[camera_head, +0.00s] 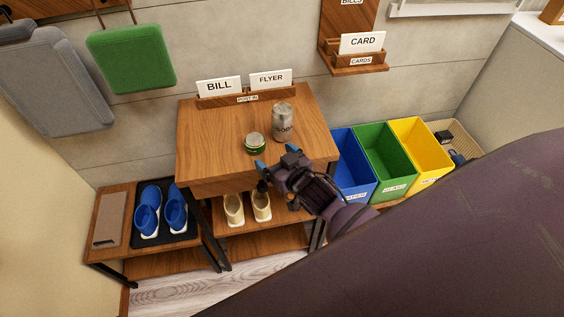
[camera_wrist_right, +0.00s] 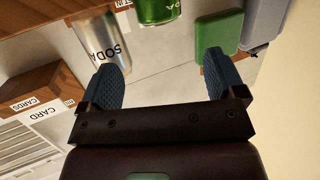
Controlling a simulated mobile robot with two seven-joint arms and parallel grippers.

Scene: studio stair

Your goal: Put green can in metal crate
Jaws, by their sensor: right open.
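The green can (camera_head: 254,143) stands on the wooden table, left of a silver soda can (camera_head: 283,123). In the right wrist view the green can (camera_wrist_right: 157,10) shows at the top edge, partly cut off, with the silver can (camera_wrist_right: 97,42) left of it. My right gripper (camera_head: 276,158) is open and empty at the table's front edge, just in front of the green can and apart from it. A beige crate (camera_head: 474,149) with dark items stands at the far right, partly hidden. I cannot tell whether it is metal. My left gripper is not in view.
Blue (camera_head: 349,149), green (camera_head: 386,163) and yellow (camera_head: 423,145) bins stand right of the table (camera_head: 205,150). A letter holder (camera_head: 246,97) lines its back edge. Shoes sit on lower shelves (camera_head: 150,262). The table's left part is clear.

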